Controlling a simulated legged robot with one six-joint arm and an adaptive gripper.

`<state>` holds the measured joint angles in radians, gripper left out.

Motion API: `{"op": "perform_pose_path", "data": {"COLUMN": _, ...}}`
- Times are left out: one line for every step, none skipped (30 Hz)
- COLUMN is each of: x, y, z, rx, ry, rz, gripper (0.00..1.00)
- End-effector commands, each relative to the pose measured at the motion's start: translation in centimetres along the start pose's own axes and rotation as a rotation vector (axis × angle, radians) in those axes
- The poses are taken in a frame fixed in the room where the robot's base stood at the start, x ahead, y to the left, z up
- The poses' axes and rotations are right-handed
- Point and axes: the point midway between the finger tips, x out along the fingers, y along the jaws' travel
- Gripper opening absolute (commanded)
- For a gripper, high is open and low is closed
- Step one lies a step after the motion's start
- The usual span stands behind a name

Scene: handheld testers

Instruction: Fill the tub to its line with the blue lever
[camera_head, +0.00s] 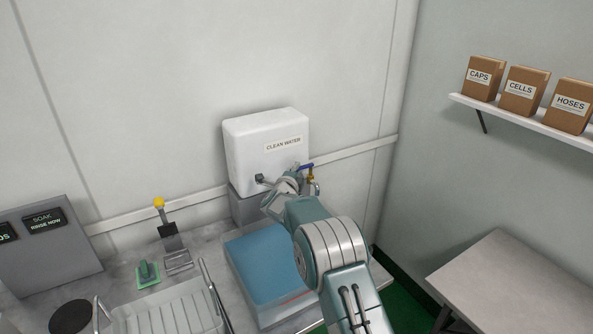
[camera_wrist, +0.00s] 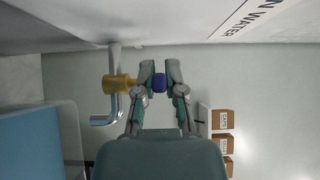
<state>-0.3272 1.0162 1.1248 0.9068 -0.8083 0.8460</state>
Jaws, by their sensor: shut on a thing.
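The blue lever (camera_wrist: 159,83) sits between my fingertips in the wrist view; my gripper (camera_wrist: 160,80) is shut on it. The lever belongs to a brass tap (camera_wrist: 118,84) with a bent chrome spout (camera_wrist: 108,119). In the head view, a bit of the blue lever (camera_head: 306,166) shows beside my gripper (camera_head: 300,180), at the right of the white clean water tank (camera_head: 262,150). The blue tub (camera_head: 262,250) stands below the tank, partly behind my arm. A reddish line (camera_head: 293,297) shows low on its front. I cannot make out the water level or any stream.
A ribbed white tray (camera_head: 168,312), a green-based block (camera_head: 148,274) and a yellow-knobbed stand (camera_head: 160,205) are left of the tub. A grey panel (camera_head: 45,250) stands farther left. A shelf (camera_head: 520,118) with boxes and a bare table (camera_head: 515,285) are at right.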

Motion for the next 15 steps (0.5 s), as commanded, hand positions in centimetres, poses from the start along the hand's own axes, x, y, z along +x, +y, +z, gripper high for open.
{"op": "perform_pose_path", "data": {"x": -0.13, "y": 0.96, "z": 0.03, "rx": -0.005, "ry": -0.001, "rz": 0.016, "gripper": 0.00}}
{"op": "perform_pose_path", "data": {"x": -0.13, "y": 0.97, "z": 0.03, "rx": -0.005, "ry": -0.001, "rz": 0.016, "gripper": 0.00}}
{"op": "perform_pose_path", "data": {"x": -0.12, "y": 0.98, "z": 0.03, "rx": -0.005, "ry": -0.001, "rz": 0.016, "gripper": 0.00}}
{"op": "perform_pose_path", "data": {"x": -0.12, "y": 0.98, "z": 0.04, "rx": -0.005, "ry": -0.001, "rz": 0.016, "gripper": 0.00}}
{"op": "perform_pose_path", "data": {"x": -0.12, "y": 0.99, "z": 0.03, "rx": -0.005, "ry": -0.002, "rz": 0.016, "gripper": 0.00}}
{"op": "perform_pose_path", "data": {"x": -0.13, "y": 1.00, "z": 0.03, "rx": -0.004, "ry": -0.002, "rz": 0.016, "gripper": 0.00}}
{"op": "perform_pose_path", "data": {"x": -0.13, "y": 1.00, "z": 0.03, "rx": -0.004, "ry": -0.002, "rz": 0.016, "gripper": 0.00}}
{"op": "perform_pose_path", "data": {"x": -0.13, "y": 1.00, "z": 0.03, "rx": -0.004, "ry": -0.002, "rz": 0.017, "gripper": 0.22}}
{"op": "perform_pose_path", "data": {"x": -0.12, "y": 0.99, "z": 0.04, "rx": -0.004, "ry": -0.002, "rz": 0.016, "gripper": 0.40}}
{"op": "perform_pose_path", "data": {"x": -0.12, "y": 0.96, "z": 0.04, "rx": -0.004, "ry": -0.002, "rz": 0.016, "gripper": 0.49}}
{"op": "perform_pose_path", "data": {"x": -0.11, "y": 0.91, "z": 0.04, "rx": -0.004, "ry": -0.002, "rz": 0.015, "gripper": 0.49}}
{"op": "perform_pose_path", "data": {"x": -0.12, "y": 0.80, "z": 0.03, "rx": -0.003, "ry": -0.002, "rz": 0.013, "gripper": 0.49}}
{"op": "perform_pose_path", "data": {"x": -0.12, "y": 0.71, "z": 0.03, "rx": -0.003, "ry": -0.002, "rz": 0.012, "gripper": 0.49}}
{"op": "perform_pose_path", "data": {"x": -0.13, "y": 0.63, "z": 0.03, "rx": -0.002, "ry": -0.002, "rz": 0.010, "gripper": 0.49}}
{"op": "perform_pose_path", "data": {"x": -0.13, "y": 0.53, "z": 0.02, "rx": -0.002, "ry": -0.001, "rz": 0.009, "gripper": 0.49}}
